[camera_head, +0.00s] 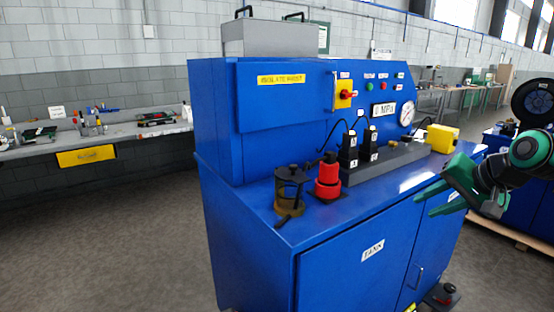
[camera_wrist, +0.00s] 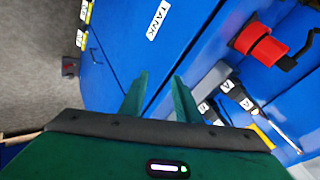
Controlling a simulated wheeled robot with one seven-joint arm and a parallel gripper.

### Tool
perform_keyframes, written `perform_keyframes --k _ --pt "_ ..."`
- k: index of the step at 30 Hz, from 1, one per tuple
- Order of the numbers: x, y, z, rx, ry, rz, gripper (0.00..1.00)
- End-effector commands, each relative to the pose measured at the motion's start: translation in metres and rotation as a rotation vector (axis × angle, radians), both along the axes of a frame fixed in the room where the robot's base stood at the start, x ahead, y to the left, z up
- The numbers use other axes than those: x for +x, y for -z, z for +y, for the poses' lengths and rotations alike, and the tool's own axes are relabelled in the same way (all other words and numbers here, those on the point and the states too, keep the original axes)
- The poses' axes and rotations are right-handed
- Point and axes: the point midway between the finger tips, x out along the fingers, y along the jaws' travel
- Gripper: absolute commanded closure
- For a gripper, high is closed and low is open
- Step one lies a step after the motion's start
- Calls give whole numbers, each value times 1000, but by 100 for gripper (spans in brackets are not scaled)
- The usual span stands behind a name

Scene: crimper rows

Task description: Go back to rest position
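My gripper (camera_head: 437,198) is green, at the right of the head view, in front of the blue machine's right part. Its two fingers are apart with nothing between them. In the wrist view my gripper (camera_wrist: 160,85) shows both fingers spread over the machine's front, with a gap between the tips. The blue machine (camera_head: 340,265) fills the middle of the head view. The wrist view shows its front with a TANK label (camera_wrist: 158,20).
A bench (camera_head: 90,137) runs along the left wall. The floor at left is clear.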

Motion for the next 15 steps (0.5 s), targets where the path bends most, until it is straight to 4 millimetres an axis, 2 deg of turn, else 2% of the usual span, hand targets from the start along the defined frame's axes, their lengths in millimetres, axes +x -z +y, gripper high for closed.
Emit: perform_keyframes --k 1,3,9,12,15 --pt "-27 15 -5 -58 -10 66 70" --pt "-66 38 -15 -132 -25 171 70" --pt "-182 83 -34 -253 -77 460 70" --pt "-229 95 -37 -270 -101 569 70" --pt "-262 101 -37 -271 -117 646 70"
